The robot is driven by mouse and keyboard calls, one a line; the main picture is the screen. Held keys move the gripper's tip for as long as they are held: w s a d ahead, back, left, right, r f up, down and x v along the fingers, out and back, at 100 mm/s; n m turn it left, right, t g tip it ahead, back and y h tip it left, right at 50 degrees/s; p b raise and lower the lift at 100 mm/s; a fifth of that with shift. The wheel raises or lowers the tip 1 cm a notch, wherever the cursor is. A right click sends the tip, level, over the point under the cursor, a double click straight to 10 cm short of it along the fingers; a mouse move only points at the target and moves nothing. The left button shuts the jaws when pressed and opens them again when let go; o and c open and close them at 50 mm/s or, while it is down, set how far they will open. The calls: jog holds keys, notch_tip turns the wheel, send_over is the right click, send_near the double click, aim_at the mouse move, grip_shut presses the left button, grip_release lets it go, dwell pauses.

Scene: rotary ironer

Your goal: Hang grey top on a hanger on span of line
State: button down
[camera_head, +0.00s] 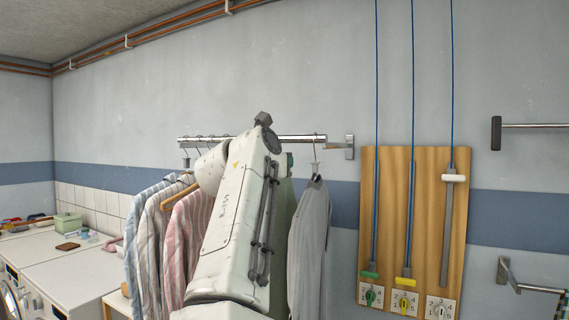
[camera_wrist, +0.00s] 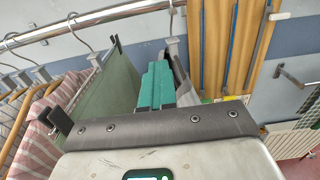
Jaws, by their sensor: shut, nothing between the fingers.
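The grey top (camera_head: 309,245) hangs on a hanger (camera_head: 315,160) hooked near the right end of a metal wall rail (camera_head: 300,138). In the wrist view a strip of grey cloth (camera_wrist: 184,82) shows just right of my gripper (camera_wrist: 158,72), partly hidden by it. My gripper's teal fingers are together with nothing between them. They are between a green garment (camera_wrist: 108,98) and the grey cloth; whether they touch either I cannot tell. In the head view my arm hides most of the gripper. No horizontal span of line is clearly in view.
Striped garments (camera_head: 155,235) hang on the rail's left part, close to my arm. A wooden board (camera_head: 385,200) with blue cords (camera_head: 411,80) and several dials stands to the right. Wall bars (camera_head: 535,125) jut out further right. White machines (camera_head: 65,275) stand at lower left.

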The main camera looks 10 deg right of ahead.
jog(key=b+v, duration=0.5)
jog(key=v, duration=4)
jog(key=shift+s+d, duration=0.25)
jog(key=shift+d, duration=0.05)
dwell(0.6)
dwell(0.4)
